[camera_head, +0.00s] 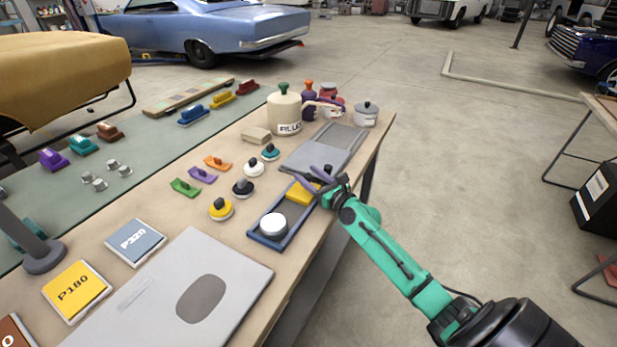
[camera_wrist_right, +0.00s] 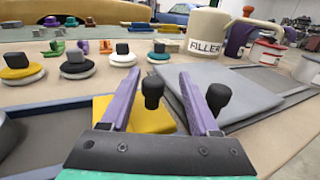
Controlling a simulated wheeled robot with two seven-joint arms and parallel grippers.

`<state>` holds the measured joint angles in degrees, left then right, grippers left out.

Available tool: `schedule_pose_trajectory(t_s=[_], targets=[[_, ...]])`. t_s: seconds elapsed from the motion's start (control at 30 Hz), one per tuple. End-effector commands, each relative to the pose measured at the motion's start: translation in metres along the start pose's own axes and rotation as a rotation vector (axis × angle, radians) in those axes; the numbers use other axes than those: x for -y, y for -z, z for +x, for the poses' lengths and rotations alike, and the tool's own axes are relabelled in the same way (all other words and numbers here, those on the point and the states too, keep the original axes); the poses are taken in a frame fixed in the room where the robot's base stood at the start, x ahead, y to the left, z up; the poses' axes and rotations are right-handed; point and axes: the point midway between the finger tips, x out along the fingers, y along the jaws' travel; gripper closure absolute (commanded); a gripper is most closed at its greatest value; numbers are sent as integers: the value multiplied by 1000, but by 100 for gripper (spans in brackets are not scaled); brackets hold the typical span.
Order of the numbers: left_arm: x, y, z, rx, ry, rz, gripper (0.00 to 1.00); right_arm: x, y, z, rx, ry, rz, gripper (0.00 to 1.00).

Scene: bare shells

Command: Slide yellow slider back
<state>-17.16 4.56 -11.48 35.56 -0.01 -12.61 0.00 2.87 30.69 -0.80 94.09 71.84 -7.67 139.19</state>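The yellow slider (camera_head: 300,192) is a flat yellow block in a shallow blue tray (camera_head: 256,238) at the table's right edge. In the right wrist view, the yellow slider (camera_wrist_right: 142,115) shows partly behind my gripper. My right gripper (camera_head: 312,181) is over the far end of the tray, close to the yellow slider. Its purple fingers (camera_wrist_right: 158,85) are spread apart. A black knob (camera_wrist_right: 153,92) shows between them, and a second black knob (camera_wrist_right: 218,98) shows beside the right finger. I cannot tell whether either finger touches anything. My left gripper is out of view.
A white round piece (camera_head: 273,225) sits in the tray's near end. Grey flat sheets (camera_head: 308,158) lie just beyond the tray. Several knobbed discs and small coloured handles stand to the left. A filler pot (camera_head: 284,110) and a lidded grey pot (camera_head: 367,114) stand at the back.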

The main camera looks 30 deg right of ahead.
Motion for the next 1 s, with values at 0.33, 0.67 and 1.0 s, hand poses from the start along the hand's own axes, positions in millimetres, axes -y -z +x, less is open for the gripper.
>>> schedule_pose_trajectory(t_s=[0.33, 0.67, 1.0], targets=[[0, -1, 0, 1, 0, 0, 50, -1, 2, -20, -4, -2, 3, 38], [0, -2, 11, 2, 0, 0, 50, 0, 6, -85, -5, -2, 1, 38], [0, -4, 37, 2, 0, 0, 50, 1, 6, -139, -2, 1, 2, 38]])
